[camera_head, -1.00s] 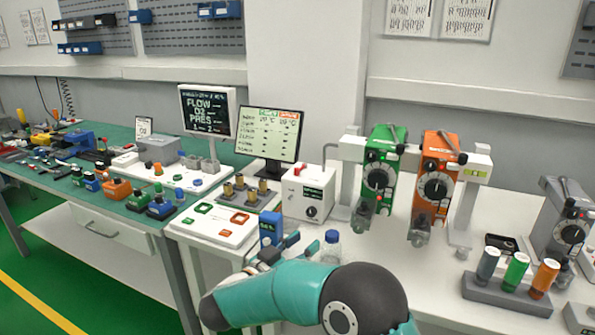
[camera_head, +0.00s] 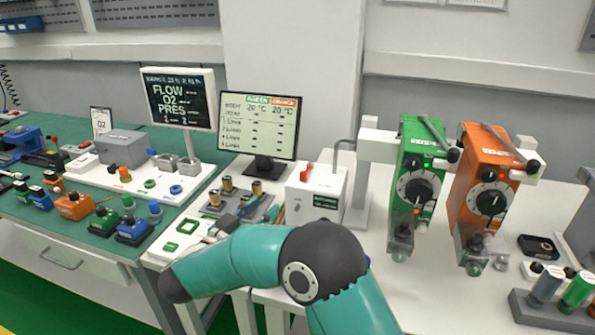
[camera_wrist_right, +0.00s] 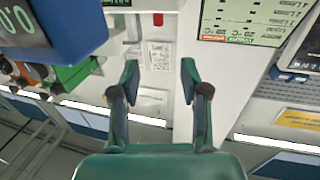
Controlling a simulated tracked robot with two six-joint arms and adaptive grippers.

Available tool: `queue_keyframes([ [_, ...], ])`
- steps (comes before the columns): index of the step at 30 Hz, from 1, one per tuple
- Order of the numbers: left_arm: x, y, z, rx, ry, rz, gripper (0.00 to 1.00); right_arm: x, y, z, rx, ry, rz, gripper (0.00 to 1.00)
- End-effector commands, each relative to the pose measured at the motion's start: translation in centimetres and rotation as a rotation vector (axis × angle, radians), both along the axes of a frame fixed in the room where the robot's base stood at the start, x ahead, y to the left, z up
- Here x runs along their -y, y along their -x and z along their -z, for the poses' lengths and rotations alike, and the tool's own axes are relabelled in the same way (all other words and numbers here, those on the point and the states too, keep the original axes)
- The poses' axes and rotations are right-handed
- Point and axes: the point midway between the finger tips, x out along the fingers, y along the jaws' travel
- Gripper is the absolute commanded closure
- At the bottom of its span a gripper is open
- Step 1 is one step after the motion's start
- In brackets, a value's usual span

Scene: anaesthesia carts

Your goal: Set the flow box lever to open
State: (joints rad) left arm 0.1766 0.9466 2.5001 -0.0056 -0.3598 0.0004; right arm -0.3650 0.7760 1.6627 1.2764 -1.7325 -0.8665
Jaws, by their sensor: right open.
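The flow box (camera_head: 318,200) is a white box right of the tilted monitor, with a red lever (camera_head: 305,175) on its top and a dark green label on its front. My right arm reaches across in front of it, covering its lower part. A red part (camera_wrist_right: 157,19) shows beyond the fingertips. My left gripper is not in view.
A monitor (camera_head: 258,128) stands close behind the gripper. Green (camera_head: 418,190) and orange (camera_head: 487,190) vaporizers hang on a rail to the right. A blue display unit (camera_wrist_right: 75,25) is close at upper left in the wrist view.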

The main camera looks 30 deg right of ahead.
Motion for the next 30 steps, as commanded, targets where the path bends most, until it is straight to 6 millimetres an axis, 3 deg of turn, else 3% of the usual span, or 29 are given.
queue_keyframes([
  [18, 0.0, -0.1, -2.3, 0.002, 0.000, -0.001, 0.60, 11.8, -4.8, 0.0, -0.002, 0.000, 0.021, 0.55],
  [24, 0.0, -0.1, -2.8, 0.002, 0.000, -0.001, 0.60, 14.4, -6.1, 0.1, -0.003, 0.000, 0.019, 0.55],
  [30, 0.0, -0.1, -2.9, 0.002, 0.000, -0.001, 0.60, 15.4, -6.6, 0.1, -0.003, 0.000, 0.017, 0.55],
])
